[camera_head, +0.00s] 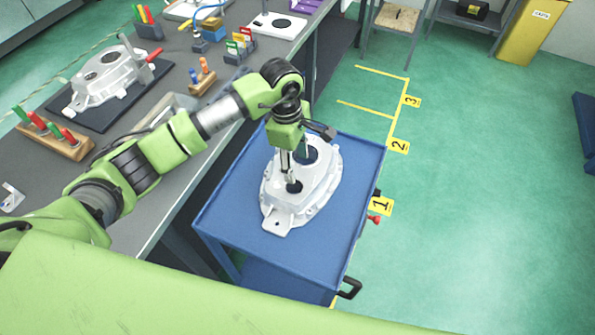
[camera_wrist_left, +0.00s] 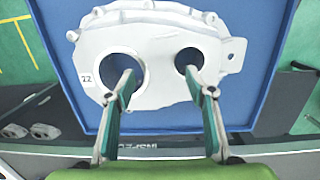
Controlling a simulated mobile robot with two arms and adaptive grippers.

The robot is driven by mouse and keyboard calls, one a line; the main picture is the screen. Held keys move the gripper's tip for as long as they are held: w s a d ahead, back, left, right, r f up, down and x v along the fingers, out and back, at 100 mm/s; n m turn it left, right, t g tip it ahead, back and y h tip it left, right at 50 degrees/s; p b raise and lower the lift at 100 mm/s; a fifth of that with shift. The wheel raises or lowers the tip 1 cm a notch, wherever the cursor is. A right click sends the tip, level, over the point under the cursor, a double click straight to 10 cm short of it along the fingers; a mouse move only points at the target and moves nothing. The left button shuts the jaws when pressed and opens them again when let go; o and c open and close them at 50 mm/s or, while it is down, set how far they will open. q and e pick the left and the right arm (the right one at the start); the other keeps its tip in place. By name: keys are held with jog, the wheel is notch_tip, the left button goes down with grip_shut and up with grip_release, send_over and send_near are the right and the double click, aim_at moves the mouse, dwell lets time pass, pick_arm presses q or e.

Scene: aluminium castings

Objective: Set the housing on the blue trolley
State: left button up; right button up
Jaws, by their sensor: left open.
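The housing (camera_head: 322,185), a pale aluminium casting with two round openings, lies flat on the top of the blue trolley (camera_head: 228,212). In the left wrist view the housing (camera_wrist_left: 160,38) carries a "22" mark, and the trolley top (camera_wrist_left: 268,30) surrounds it. My left gripper (camera_head: 298,168) points down over the housing. In the left wrist view its fingers (camera_wrist_left: 160,80) are spread apart, one at the large opening and one at the small opening. It is open; whether the tips touch the casting or reach inside I cannot tell. My right gripper is not in view.
Another similar casting (camera_head: 105,78) lies on a dark mat on the grey workbench (camera_head: 185,190), left of the trolley. Tool holders (camera_head: 52,137) and small bins stand on the bench.

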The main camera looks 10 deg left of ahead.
pick_arm(q)
notch_tip(320, 180, up, 7)
jog(key=b, duration=0.1)
jog(key=shift+a+r, duration=0.2)
jog(key=shift+a, duration=0.2)
jog(key=shift+s, duration=0.1)
